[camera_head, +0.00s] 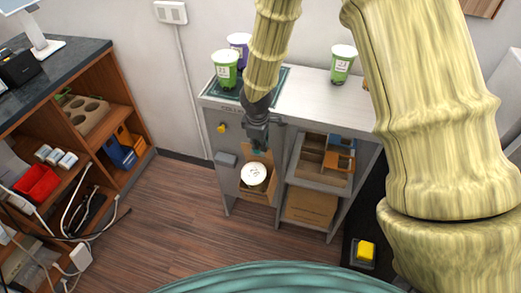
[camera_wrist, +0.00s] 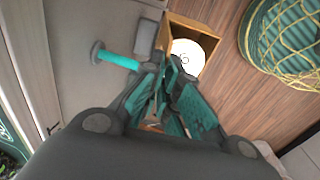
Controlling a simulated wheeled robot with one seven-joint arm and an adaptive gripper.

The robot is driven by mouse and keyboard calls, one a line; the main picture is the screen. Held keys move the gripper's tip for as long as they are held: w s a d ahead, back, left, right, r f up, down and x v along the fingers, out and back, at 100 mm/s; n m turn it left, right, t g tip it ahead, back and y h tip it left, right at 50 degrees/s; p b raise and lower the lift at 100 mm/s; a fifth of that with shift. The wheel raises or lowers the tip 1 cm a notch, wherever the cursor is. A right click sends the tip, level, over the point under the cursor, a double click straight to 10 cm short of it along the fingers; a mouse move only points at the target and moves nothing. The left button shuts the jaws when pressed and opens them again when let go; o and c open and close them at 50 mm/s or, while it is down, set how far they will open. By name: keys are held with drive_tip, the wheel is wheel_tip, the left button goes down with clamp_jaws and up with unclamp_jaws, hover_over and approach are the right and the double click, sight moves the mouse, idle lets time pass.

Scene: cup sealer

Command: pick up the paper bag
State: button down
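The paper bag (camera_head: 270,163) is an open-topped brown bag with a white-lidded cup (camera_head: 254,176) inside. It is upright at the front of the grey cabinet, and its base seems clear of the floor. In the wrist view the bag (camera_wrist: 204,30) shows just beyond my fingertips, with the white lid (camera_wrist: 188,55) in its opening. My gripper (camera_head: 258,148) is at the bag's upper rim. In the wrist view its teal-padded fingers (camera_wrist: 172,82) are close together and appear shut on the rim. The fingers hide the exact contact.
The grey cabinet (camera_head: 325,105) carries green cups (camera_head: 226,69) (camera_head: 342,65) and a purple cup (camera_head: 239,45). A box of compartments (camera_head: 318,160) sits on its shelf. A wooden shelf unit (camera_head: 128,100) stands left. Wooden floor (camera_head: 190,225) is free in front.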

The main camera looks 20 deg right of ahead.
drive_tip(key=s+a+r+b, duration=0.3)
drive_tip(key=s+a+r, duration=0.4)
drive_tip(key=s, duration=0.4)
drive_tip(key=shift+a+r, duration=0.25)
idle(0.5)
drive_tip(key=shift+w+d+f+m+g+y+p, duration=0.1)
drive_tip(key=shift+w+d+f+m+y+p, duration=0.3)
drive_tip(key=shift+w+d+f+p, duration=1.25)
drive_tip(key=shift+w+d+f+m+g+y+p, duration=0.15)
drive_tip(key=shift+w+d+f+m+p, duration=0.4)
drive_tip(key=shift+w+d, duration=1.25)
drive_tip(key=shift+w+d+f+m+g+y+p, duration=0.1)
drive_tip(key=shift+w+d+f+m+y+p, duration=0.35)
drive_tip(key=shift+w+d+f+p, duration=1.35)
drive_tip(key=shift+w+a+f+b, duration=0.2)
drive_tip(key=shift+w+a+b, duration=0.1)
drive_tip(key=shift+w+b, duration=0.25)
drive_tip(key=shift+w+a+f+b, duration=0.15)
drive_tip(key=shift+w+a+b, duration=0.2)
drive_tip(key=shift+w, duration=0.3)
drive_tip(key=shift+d+f, duration=0.1)
drive_tip(key=c, duration=2.1)
unclamp_jaws()
